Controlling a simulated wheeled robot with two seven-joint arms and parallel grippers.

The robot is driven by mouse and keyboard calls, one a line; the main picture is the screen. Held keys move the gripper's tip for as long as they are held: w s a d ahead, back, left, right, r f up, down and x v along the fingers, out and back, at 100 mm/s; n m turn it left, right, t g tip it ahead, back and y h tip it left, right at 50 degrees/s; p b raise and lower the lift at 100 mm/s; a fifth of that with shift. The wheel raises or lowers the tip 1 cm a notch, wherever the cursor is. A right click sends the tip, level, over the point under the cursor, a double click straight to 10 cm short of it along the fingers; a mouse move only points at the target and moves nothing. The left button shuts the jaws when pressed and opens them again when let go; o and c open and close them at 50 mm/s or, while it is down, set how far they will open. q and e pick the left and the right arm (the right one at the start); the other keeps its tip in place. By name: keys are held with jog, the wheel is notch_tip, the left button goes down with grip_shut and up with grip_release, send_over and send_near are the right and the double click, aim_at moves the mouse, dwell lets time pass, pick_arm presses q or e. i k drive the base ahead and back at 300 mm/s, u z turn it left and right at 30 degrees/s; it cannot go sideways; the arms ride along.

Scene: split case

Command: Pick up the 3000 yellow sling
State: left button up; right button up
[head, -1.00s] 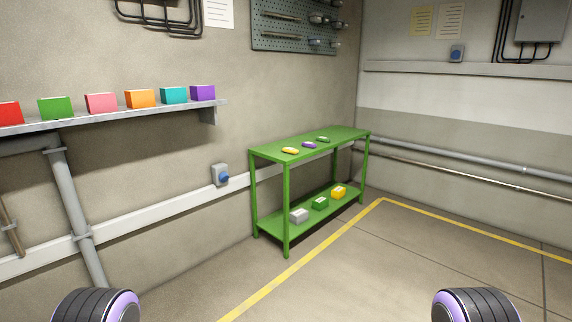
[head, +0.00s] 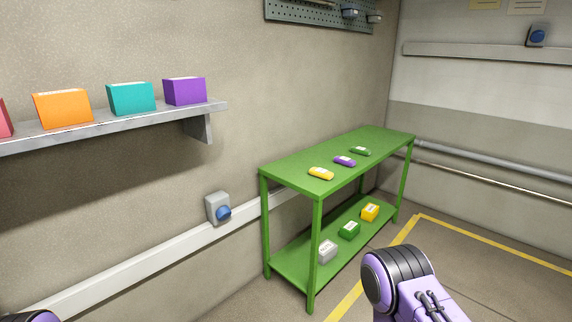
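A yellow item with a white label (head: 321,174), which looks like a folded sling, lies on the top of the green table (head: 290,165), near its front left end. A purple one (head: 344,161) and a green one (head: 360,151) lie behind it in a row. The print on the labels is too small to read. Only parts of my two arms show at the lower edge of the head view. Neither gripper is in view, and nothing of mine touches the table.
The table's lower shelf holds a grey box (head: 327,251), a green box (head: 349,230) and a yellow box (head: 370,212). A wall shelf (head: 120,128) at left carries coloured boxes. A blue-knobbed socket (head: 218,208) sits on the wall rail. Floor right of the table looks clear.

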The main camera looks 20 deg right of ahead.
aim_at(323, 173)
jog(key=z, duration=0.45)
jog(key=i, duration=1.75)
jog(key=z, duration=0.6)
